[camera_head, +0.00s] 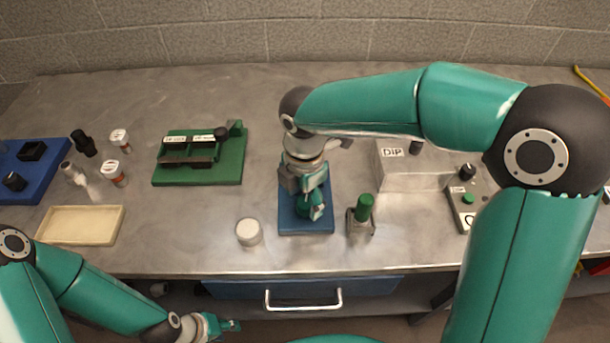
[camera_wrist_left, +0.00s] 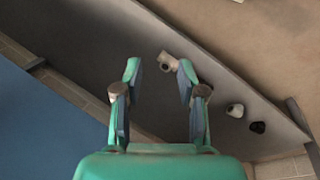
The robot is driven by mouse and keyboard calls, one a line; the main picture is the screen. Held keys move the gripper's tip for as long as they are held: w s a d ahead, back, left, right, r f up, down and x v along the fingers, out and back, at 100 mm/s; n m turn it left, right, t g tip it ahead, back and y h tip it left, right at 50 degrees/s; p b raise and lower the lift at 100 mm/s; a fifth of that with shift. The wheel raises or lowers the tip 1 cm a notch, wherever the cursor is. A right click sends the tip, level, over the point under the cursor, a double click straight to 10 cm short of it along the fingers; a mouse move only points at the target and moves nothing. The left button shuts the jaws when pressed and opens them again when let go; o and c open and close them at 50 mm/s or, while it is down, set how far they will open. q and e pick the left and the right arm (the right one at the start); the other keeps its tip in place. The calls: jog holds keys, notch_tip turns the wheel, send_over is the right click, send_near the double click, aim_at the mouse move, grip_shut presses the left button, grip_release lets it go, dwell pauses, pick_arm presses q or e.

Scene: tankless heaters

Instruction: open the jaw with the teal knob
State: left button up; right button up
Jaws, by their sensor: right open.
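My right gripper (camera_head: 314,205) points down over a small fixture on a blue base plate (camera_head: 305,227) at the middle of the bench. Its fingers are open and low over the fixture. The fixture's jaw and teal knob are mostly hidden behind the gripper. I cannot tell knob from fingertips there, or whether they touch. My left gripper (camera_head: 228,325) is low in front of the bench edge, away from the fixture. In the left wrist view its two fingers (camera_wrist_left: 158,75) are apart with nothing between them.
A green-capped item (camera_head: 365,208) stands just right of the blue plate, and a white round cap (camera_head: 249,232) to its left. A green fixture (camera_head: 240,172), cream tray (camera_head: 60,224) and small bottles are further left. A grey DIP box (camera_head: 420,180) is right. A drawer handle (camera_head: 303,305) sticks out below.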

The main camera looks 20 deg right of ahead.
aim_at(305, 203)
notch_tip(305, 203, up, 10)
dwell(0.4)
dwell(0.4)
